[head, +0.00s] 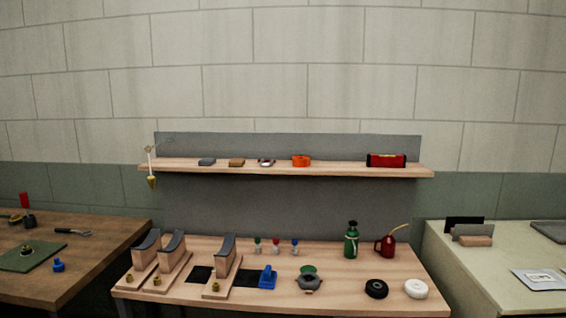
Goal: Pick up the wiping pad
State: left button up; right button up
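No wiping pad can be told for certain at this distance. Two small flat blocks lie on the wooden wall shelf (340,171), towards its left part: a dark blue-grey block (207,161) and a brown block (236,162). Either could be a pad; I cannot tell which. To their right on the shelf are a small grey and red item (266,162), an orange ring (301,160) and a red case (386,160). Neither of my grippers is in view.
The wooden bench (335,290) below holds curved grey-topped stands (226,250), a blue tool (267,277), a green bottle (351,241), a red oil can (387,244), a black roll (376,288) and a white roll (416,288). Side tables stand left (90,265) and right (470,272).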

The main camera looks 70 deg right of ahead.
aim_at(268, 278)
jog(key=z, duration=1.8)
